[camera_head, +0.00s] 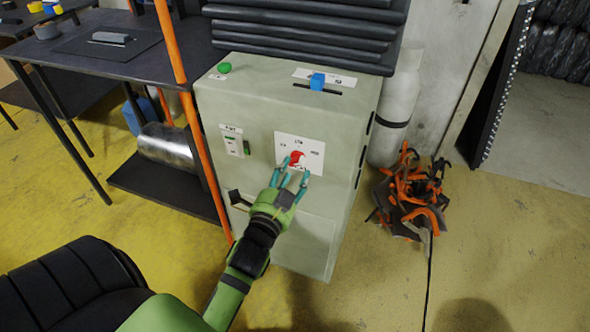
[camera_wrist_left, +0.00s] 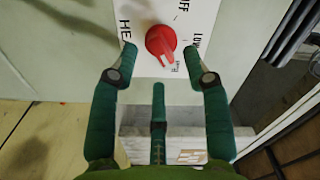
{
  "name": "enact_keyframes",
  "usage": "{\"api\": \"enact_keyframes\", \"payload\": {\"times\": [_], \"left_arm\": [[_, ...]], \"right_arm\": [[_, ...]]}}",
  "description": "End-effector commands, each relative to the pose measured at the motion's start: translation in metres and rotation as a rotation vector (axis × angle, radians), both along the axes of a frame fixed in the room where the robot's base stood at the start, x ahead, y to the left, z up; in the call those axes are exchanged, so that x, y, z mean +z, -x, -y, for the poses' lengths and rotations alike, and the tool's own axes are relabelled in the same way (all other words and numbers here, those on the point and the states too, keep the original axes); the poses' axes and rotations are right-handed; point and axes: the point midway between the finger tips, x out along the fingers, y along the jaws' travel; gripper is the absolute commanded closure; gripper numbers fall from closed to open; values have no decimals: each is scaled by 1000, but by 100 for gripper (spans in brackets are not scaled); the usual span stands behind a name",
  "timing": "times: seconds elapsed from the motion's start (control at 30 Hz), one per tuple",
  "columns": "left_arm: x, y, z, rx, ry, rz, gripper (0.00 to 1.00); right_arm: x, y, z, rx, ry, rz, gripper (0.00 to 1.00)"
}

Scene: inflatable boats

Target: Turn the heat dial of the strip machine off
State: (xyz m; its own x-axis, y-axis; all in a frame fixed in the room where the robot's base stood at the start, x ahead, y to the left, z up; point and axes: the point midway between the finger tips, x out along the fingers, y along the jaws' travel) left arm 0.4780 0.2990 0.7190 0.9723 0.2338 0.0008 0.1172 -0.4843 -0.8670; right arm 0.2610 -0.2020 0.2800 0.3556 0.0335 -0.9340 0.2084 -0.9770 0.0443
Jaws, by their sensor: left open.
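The strip machine (camera_head: 240,92) is a pale grey-green cabinet in the middle of the head view. Its red heat dial (camera_head: 296,158) sits on a white label plate on the front. In the left wrist view the dial (camera_wrist_left: 160,41) is near the top, its raised grip slanting toward the lower right. Around it are "OFF" at upper right, "LOW" at right and partly cut "HE" lettering at left. My left gripper (camera_head: 294,175) is open in front of the dial, its teal fingers spread around and below it. Contact cannot be told. My right gripper is out of view.
A grey cylinder (camera_head: 398,110) and an orange-black tangled pile (camera_head: 410,195) are at right.

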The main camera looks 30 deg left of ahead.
Motion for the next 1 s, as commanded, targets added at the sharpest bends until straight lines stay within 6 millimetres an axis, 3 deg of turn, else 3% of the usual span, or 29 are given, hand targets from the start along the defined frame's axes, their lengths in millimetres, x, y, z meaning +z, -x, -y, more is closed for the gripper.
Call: {"api": "enact_keyframes", "payload": {"times": [0.2,0.5,0.6,0.63,1.0], "left_arm": [[0,-22,-5,0,0,0,52],[-1,-24,-6,0,1,-2,52],[-1,-24,-6,-1,1,-1,92],[-1,-24,-6,0,1,-2,100],[0,-24,-5,0,24,3,100]], "right_arm": [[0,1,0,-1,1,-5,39],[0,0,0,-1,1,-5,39],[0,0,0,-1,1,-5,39],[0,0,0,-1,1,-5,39],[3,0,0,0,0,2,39]]}}
